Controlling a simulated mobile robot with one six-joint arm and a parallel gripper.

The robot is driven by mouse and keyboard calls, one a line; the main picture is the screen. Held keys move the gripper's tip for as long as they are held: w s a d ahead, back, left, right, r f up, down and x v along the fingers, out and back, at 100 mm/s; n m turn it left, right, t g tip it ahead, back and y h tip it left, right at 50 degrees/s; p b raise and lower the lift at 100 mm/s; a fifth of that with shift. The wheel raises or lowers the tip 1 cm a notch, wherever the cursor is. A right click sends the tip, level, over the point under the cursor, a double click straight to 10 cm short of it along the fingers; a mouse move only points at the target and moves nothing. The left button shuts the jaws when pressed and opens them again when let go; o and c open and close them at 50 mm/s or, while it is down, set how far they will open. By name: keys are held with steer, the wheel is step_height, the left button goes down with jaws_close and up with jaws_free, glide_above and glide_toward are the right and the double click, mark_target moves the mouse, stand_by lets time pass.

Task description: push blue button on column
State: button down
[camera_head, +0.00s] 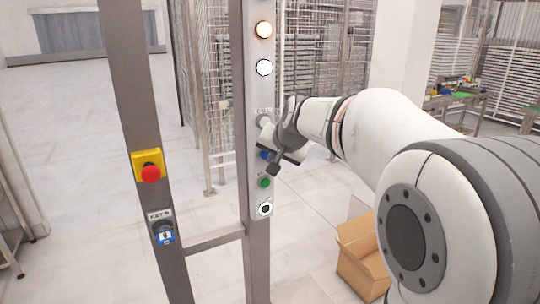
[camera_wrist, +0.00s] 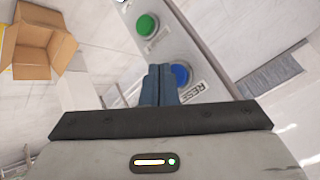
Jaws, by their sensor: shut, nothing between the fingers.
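The blue button (camera_head: 264,155) sits on the control panel of the grey column (camera_head: 258,250), above the green button (camera_head: 265,183). In the wrist view the blue button (camera_wrist: 181,75) shows just right of my fingertips, next to a label that starts "RES". I cannot tell whether the fingertips touch the button.
The green button (camera_wrist: 147,25) is near the blue one. Lit lamps (camera_head: 264,48) are higher on the column. A red emergency button (camera_head: 151,173) on a yellow box is on the left post. An open cardboard box (camera_head: 362,262) stands on the floor at right.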

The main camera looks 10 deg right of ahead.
steer(key=s, duration=0.1)
steer(key=s+d+b, duration=0.1)
steer(key=s, duration=0.1)
steer(key=s+b, duration=0.1)
steer(key=shift+s+d, duration=0.3)
steer(key=shift+s, duration=0.1)
stand_by(0.4)
steer(key=s+f+n+g, duration=0.1)
steer(key=s+f+g, duration=0.1)
steer(key=s+f, duration=0.3)
steer(key=s+f+n+g+h, duration=0.1)
steer(key=s+f, duration=0.5)
steer(key=s, duration=0.6)
steer(key=s+f+n+g, duration=0.2)
steer(key=s+f, duration=0.4)
steer(key=s, duration=0.3)
steer(key=shift+s+d+n+g+h, duration=0.3)
steer(key=shift+d+n+h, duration=0.1)
steer(key=shift+n, duration=0.1)
